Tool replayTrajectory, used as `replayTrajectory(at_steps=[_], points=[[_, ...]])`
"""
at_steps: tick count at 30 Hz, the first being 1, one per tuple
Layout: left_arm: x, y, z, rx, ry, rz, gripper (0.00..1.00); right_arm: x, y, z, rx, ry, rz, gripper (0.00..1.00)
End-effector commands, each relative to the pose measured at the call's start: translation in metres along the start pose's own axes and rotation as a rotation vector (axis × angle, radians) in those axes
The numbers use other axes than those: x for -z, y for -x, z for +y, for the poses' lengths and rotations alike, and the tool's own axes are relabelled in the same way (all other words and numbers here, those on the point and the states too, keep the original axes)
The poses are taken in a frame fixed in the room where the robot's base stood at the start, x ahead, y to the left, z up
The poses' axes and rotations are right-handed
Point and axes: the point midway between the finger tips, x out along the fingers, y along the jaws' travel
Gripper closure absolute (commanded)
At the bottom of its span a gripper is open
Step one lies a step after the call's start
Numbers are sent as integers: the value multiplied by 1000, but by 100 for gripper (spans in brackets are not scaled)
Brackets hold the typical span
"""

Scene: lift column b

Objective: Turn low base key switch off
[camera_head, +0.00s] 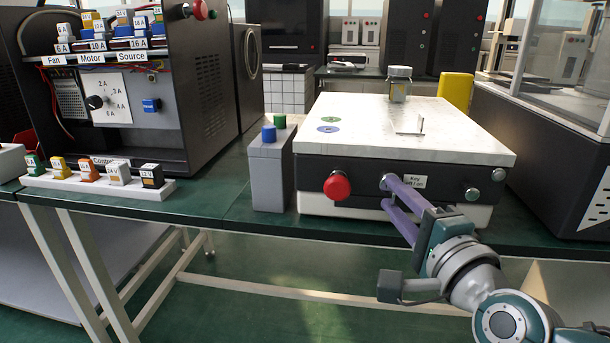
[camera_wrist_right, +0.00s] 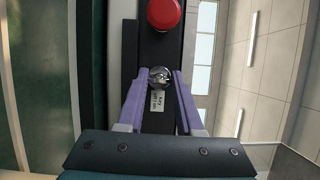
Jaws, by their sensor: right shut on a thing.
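The low base (camera_head: 440,145) is a box with a white top and a dark front panel, standing on the green table. The key switch (camera_head: 386,182) is a round metal piece on that front panel, beside a white label reading "Key" and "off / on". My right gripper (camera_head: 387,192) reaches the panel with its purple fingers shut on the key switch. In the right wrist view the metal key switch (camera_wrist_right: 160,77) sits between the fingertips (camera_wrist_right: 160,82). The fingers partly hide it, and I cannot tell which way it is turned. My left gripper is not in view.
A red mushroom button (camera_head: 337,186) is left of the key switch on the same panel. A grey box (camera_head: 268,170) with blue and green buttons stands left of the base. A dark cabinet (camera_head: 215,85) is at the left.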

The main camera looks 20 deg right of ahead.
Motion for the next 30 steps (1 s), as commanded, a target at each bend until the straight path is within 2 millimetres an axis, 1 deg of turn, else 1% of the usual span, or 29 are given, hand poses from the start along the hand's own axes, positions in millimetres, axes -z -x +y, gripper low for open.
replayTrajectory(at_steps=[1, 4, 18, 19, 26, 27, 30], points=[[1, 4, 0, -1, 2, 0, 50, 0, 0, -2, -4, 10, 1, 100], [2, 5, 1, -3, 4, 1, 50, 0, 0, -2, -10, 27, 1, 100], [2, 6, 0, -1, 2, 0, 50, 0, 0, -1, -14, 41, 1, 100], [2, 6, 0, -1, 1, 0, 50, 0, 0, -1, -14, 41, 1, 63], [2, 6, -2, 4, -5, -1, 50, 0, 0, -1, -15, 40, 0, 37], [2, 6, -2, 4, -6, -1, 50, 0, 0, -1, -15, 40, 0, 35], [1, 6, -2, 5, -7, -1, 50, 0, 0, 0, -15, 40, 0, 35]])
